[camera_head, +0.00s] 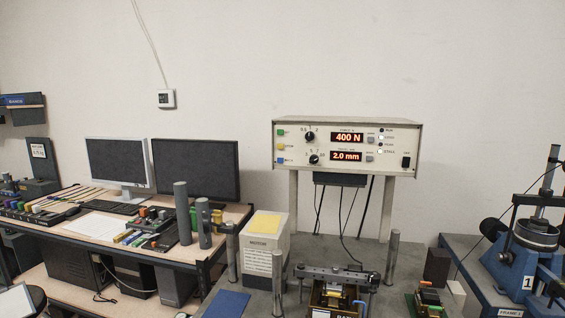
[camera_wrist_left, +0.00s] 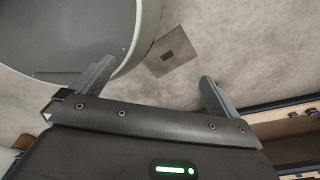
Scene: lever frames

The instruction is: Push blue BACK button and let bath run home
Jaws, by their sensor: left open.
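The control box (camera_head: 347,146) stands on posts at the back of the bench, with red displays reading 400 N and 2.0 mm. On its left side are a green, a yellow and, lowest, a blue button (camera_head: 281,161); its small label is hard to read, as is whether it is pressed. The bath (camera_head: 337,299) appears to be the brass-coloured fixture under a dark crossbar at the bottom edge, partly cut off. My left gripper (camera_wrist_left: 156,69) shows only in the left wrist view, open and empty above the floor, away from the box. My right gripper is not in view.
A cream box with a yellow note (camera_head: 264,226) and upright metal posts (camera_head: 391,258) stand on the bench. A blue frame machine (camera_head: 525,255) is at right. A desk with two monitors (camera_head: 195,168) is at left. Cables hang under the control box.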

